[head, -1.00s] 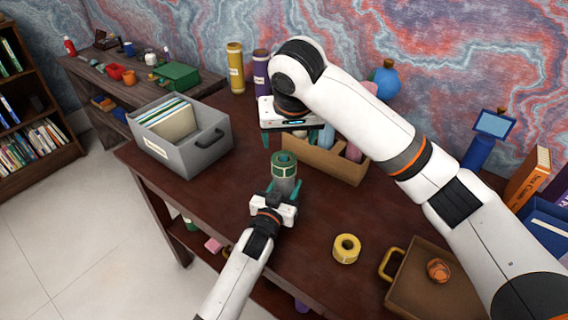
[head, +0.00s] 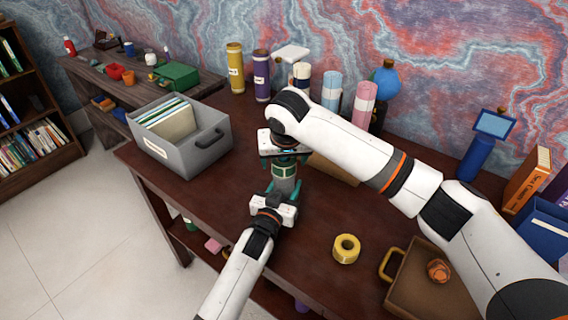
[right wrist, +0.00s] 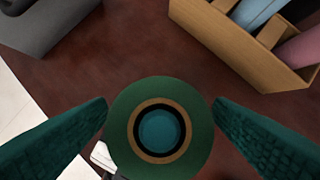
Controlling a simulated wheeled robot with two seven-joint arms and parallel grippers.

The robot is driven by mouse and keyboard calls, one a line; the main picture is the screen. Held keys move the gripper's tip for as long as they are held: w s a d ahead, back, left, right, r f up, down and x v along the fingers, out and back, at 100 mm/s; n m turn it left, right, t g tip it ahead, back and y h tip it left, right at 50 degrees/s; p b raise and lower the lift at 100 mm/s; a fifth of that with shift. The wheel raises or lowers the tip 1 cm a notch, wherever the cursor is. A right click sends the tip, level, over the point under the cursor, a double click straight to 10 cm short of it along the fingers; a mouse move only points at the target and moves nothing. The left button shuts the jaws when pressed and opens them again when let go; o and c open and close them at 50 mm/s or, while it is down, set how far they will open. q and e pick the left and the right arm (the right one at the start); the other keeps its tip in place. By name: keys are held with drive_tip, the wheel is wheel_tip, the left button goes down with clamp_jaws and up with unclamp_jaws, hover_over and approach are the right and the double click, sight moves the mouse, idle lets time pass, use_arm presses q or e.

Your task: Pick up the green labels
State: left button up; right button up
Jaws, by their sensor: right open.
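My right gripper (head: 286,158) is over the roll, pointing down. Its teal fingers are apart on either side of the roll, with gaps showing. My left gripper (head: 284,188) reaches in from the front, its fingers on both sides of the grey part. Whether they grip it is unclear.
A grey file box (head: 184,152) stands left of the roll. A cardboard box (head: 334,169) is behind my right arm. A yellow tape roll (head: 346,249) and a brown tray (head: 419,295) lie to the right. Tall coloured rolls stand at the back.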

drive_tip(key=c, duration=1.1)
wheel_tip(320, 180, up, 10)
drive_tip(key=shift+r, duration=0.1)
use_arm(q)
drive_tip(key=o, duration=1.1)
